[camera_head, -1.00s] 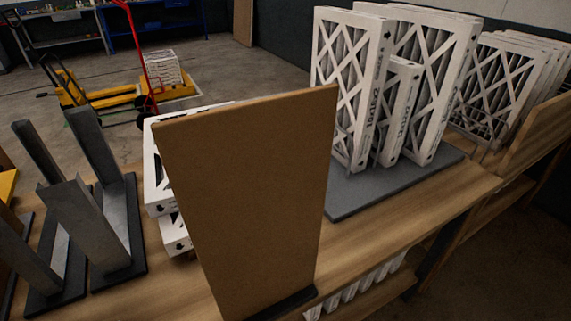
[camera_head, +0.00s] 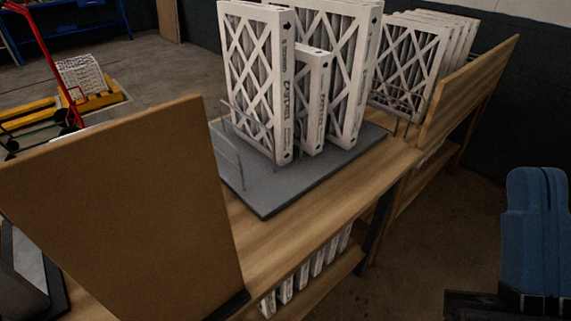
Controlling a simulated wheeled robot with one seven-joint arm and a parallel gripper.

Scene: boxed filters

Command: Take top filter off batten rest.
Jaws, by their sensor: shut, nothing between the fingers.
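The top filter and its batten rest do not show now; a tall brown board (camera_head: 120,205) stands at the left and blocks the bench behind it. My gripper (camera_head: 537,178), with blue fingers, is at the lower right edge, pointing up. It is shut and empty. It is over the floor to the right of the bench, well apart from the board and from all filters. Several white-framed filters (camera_head: 255,80) stand upright on a dark grey base (camera_head: 275,195) in a wire rack on the bench.
More filters (camera_head: 408,60) stand farther back, beside a wooden panel (camera_head: 468,90). The wooden bench (camera_head: 285,240) has a lower shelf with several filters (camera_head: 315,270). A yellow cart with a red handle (camera_head: 40,50) stands at the far left. Floor right of the bench is clear.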

